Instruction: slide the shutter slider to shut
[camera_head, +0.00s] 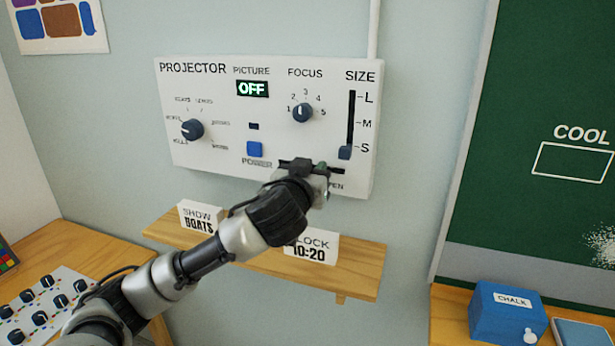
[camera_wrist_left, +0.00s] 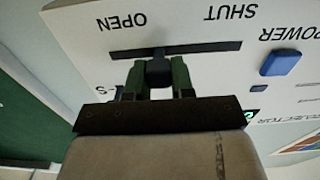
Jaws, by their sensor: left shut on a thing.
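The shutter slider is a small dark knob (camera_wrist_left: 158,70) in a horizontal black slot (camera_wrist_left: 215,47) on the white projector panel (camera_head: 220,110). My left gripper (camera_wrist_left: 160,76) is shut on the knob, one finger on each side. In the upside-down left wrist view, OPEN is at the left and SHUT at the right; the knob is a little to the OPEN side of the slot's middle. In the head view my left gripper (camera_head: 312,172) covers the knob, the SHUT label and part of the OPEN label. My right gripper is not in view.
The blue POWER button (camera_head: 255,149) is left of the slot, and the SIZE slider (camera_head: 345,152) is above right, at S. A wooden shelf (camera_head: 355,262) with SHOW BOATS (camera_head: 199,217) and CLOCK 10:20 (camera_head: 311,248) cards is below. The picture display (camera_head: 252,89) reads OFF.

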